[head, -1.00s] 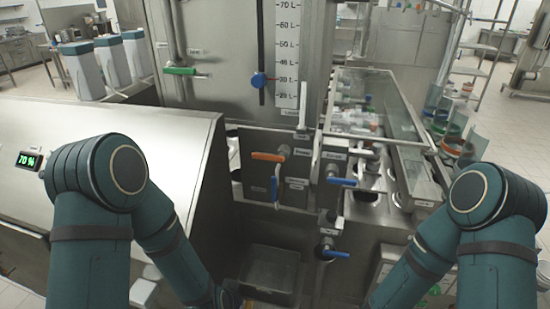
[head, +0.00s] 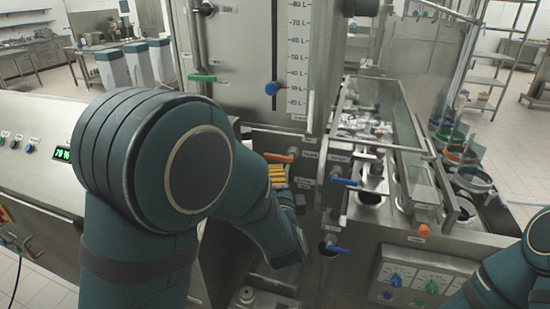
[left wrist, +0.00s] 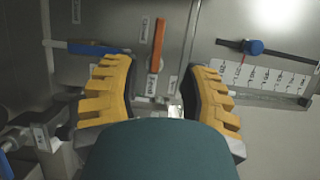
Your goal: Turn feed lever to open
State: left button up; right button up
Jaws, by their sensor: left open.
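An orange lever (head: 278,158) lies about level on the steel panel below the level scale in the head view. In the left wrist view the orange lever (left wrist: 157,45) points between my open fingers, just beyond their tips. Its label is too small to read, so I cannot tell surely which lever is the feed lever. My left gripper (left wrist: 158,80) is open and empty; its yellow fingers (head: 278,175) show just below the orange lever in the head view. A blue lever (left wrist: 95,48) is left of it in the wrist view. My right gripper is out of view.
Blue levers (head: 344,182) (head: 338,249) stick out to the right of my left gripper. A green lever (head: 202,78) and a blue slider knob (head: 271,89) are higher up. A glass-covered conveyor (head: 400,140) is on the right. My left arm hides part of the panel.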

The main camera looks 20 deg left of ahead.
aim_at(272, 158)
pick_arm(q)
jog(key=x, duration=1.2)
jog(key=shift+d+b, duration=0.1)
jog(key=shift+b, duration=0.2)
jog(key=shift+s, duration=0.1)
grip_shut()
